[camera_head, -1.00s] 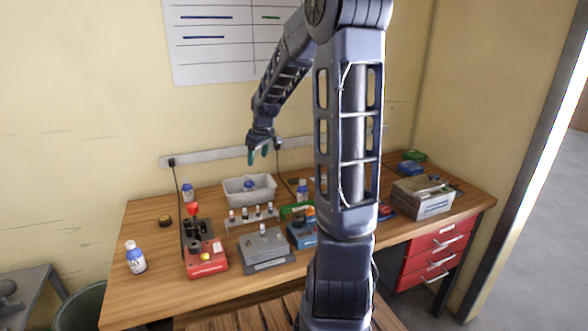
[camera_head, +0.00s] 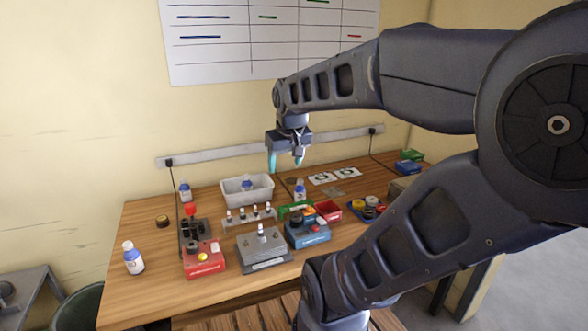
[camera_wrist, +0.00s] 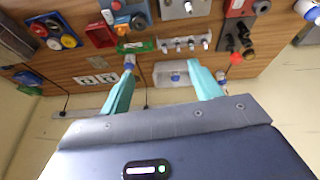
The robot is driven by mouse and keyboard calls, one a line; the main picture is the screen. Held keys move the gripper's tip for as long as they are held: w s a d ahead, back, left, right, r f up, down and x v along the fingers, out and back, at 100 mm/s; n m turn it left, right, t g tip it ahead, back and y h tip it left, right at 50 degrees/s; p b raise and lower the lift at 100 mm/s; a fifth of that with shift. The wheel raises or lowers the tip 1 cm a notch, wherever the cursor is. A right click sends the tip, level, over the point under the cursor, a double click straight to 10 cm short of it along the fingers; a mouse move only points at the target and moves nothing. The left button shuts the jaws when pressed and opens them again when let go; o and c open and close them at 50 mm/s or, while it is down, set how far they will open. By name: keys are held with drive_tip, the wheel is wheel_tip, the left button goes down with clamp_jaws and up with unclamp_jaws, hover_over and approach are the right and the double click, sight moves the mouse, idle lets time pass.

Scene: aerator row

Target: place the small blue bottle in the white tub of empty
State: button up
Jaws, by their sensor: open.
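My gripper (camera_head: 285,167) is open and empty, pointing down above the back of the table. In the wrist view, my gripper (camera_wrist: 161,68) shows two spread teal fingers. The white tub (camera_head: 264,189) stands below and left of it; it also shows in the wrist view (camera_wrist: 160,76). A blue-capped bottle (camera_head: 247,185) is inside the tub. Another blue-and-white bottle (camera_head: 300,193) stands right of the tub, below my gripper; it also shows in the wrist view (camera_wrist: 129,62). More such bottles stand at back left (camera_head: 185,192) and front left (camera_head: 134,261). I cannot tell which is the small one.
A rack of vials (camera_head: 249,217) stands before the tub. Red (camera_head: 204,261), grey (camera_head: 264,248) and blue (camera_head: 308,233) devices line the front. A green box (camera_head: 294,209) and red tray (camera_head: 328,211) sit nearby. Bare wood (camera_head: 150,290) shows at front left.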

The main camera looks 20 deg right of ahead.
drive_tip(key=shift+m, duration=0.5)
drive_tip(key=s, duration=0.4)
drive_tip(key=shift+s+d+f, duration=0.15)
drive_tip(key=shift+d+f, duration=0.1)
drive_tip(key=shift+d, duration=0.15)
